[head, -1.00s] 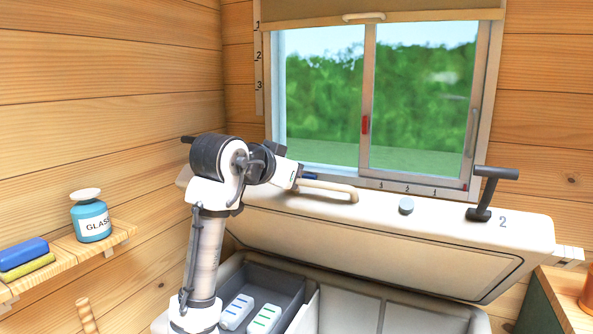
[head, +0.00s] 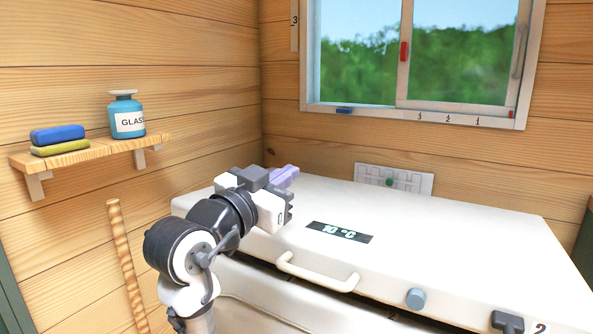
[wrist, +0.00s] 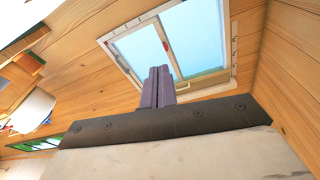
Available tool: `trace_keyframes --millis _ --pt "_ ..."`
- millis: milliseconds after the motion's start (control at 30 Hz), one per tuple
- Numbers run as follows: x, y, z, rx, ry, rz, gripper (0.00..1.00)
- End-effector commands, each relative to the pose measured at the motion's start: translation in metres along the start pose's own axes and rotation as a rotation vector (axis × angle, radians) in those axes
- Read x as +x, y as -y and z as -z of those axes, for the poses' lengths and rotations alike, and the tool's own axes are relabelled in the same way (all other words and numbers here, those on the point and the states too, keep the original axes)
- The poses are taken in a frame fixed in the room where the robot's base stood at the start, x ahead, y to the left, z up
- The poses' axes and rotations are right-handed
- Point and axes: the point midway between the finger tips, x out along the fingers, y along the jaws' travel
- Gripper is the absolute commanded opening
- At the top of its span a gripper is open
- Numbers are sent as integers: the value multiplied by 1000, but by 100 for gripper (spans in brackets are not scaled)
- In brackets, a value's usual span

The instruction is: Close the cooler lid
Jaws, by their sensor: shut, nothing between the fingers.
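The white cooler lid (head: 450,240) lies nearly flat over the white cooler body (head: 262,300) in the head view. A narrow dark gap shows under its front edge, and the inside is hidden. The lid carries a pale bar handle (head: 315,278) on its front edge and a "10 °C" display on top. My gripper (head: 288,174) is above the lid's back left part, its purple fingers shut and empty. I cannot tell whether it touches the lid. In the wrist view the shut fingers (wrist: 158,86) point toward the window.
A grey knob (head: 415,298) and a dark latch (head: 508,322) sit at the lid's front right. A wall shelf (head: 75,157) at left holds a blue jar (head: 126,118) and blue and yellow blocks. A window (head: 420,55) and wall plate (head: 393,181) are behind the cooler.

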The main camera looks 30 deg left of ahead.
Motion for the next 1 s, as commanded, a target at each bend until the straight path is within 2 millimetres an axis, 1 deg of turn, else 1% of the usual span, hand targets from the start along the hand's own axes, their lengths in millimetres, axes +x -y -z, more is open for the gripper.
trace_keyframes --millis 33,300,400,500,700,833,1000 --pt "-10 -5 -24 0 -24 5 0" --pt "-41 -16 -74 7 -147 27 0" --pt "-50 -19 -88 9 -143 27 0" --pt "-56 -22 -101 10 -142 27 0" --pt "-63 -26 -117 10 -141 25 0" --pt "-65 -27 -122 9 -140 25 0" --pt "-66 -27 -123 9 -140 25 0"
